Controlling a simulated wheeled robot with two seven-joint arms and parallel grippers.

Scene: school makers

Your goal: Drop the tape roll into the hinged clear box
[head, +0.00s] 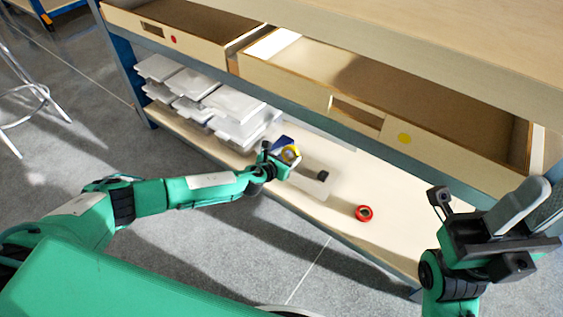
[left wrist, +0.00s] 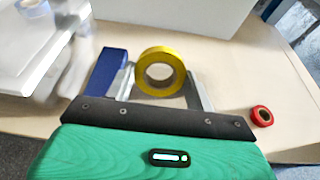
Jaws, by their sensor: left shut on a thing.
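My left gripper (head: 285,158) is shut on a yellow tape roll (left wrist: 160,72), holding it between its grey fingers above the shelf. The roll also shows in the head view (head: 291,153). Clear, pale boxes (head: 235,103) stand stacked on the shelf to the left of the gripper, and they show blurred in the left wrist view (left wrist: 35,50). I cannot tell which one is hinged. My right gripper (head: 530,205) is at the right, away from these things; its finger gap is unclear.
A red tape roll (head: 364,213) lies on the pale wooden shelf (head: 385,185), to the right of my left gripper. A blue block (left wrist: 108,74) is beside the yellow roll. A small black thing (head: 322,175) is near the gripper. Open wooden drawers (head: 440,85) overhang the shelf.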

